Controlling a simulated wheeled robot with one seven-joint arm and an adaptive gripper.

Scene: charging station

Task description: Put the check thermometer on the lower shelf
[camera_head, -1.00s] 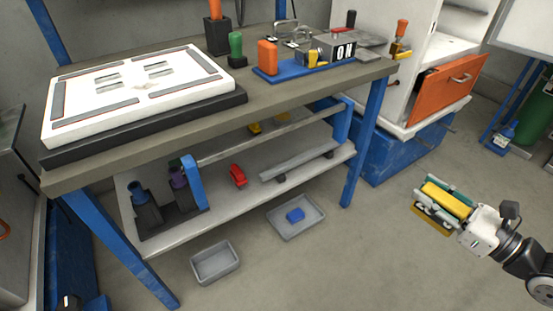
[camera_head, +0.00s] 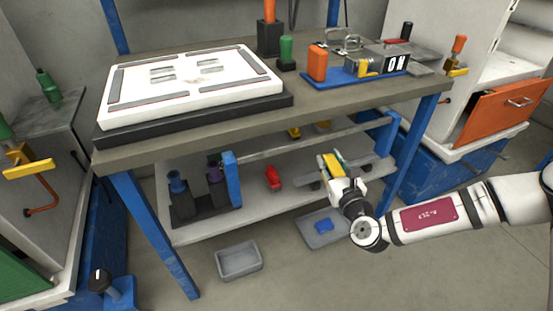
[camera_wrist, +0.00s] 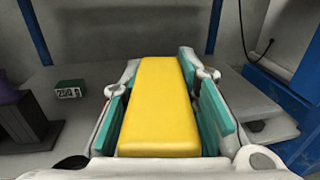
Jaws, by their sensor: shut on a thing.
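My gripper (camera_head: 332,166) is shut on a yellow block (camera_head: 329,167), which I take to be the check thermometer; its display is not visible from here. In the wrist view the yellow block (camera_wrist: 157,105) lies lengthwise between the teal finger pads of my gripper (camera_wrist: 160,100), pointing away from the camera. In the head view it appears at the front right part of the lower shelf (camera_head: 262,206), under the bench top. I cannot tell whether it touches the shelf.
A red object (camera_head: 273,177) and a dark holder with bottles (camera_head: 198,205) stand on the shelf to the left. The wrist view shows a small box with digits (camera_wrist: 69,89). The bench top (camera_head: 210,132) overhangs the shelf. Grey trays (camera_head: 239,261) lie on the floor below.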

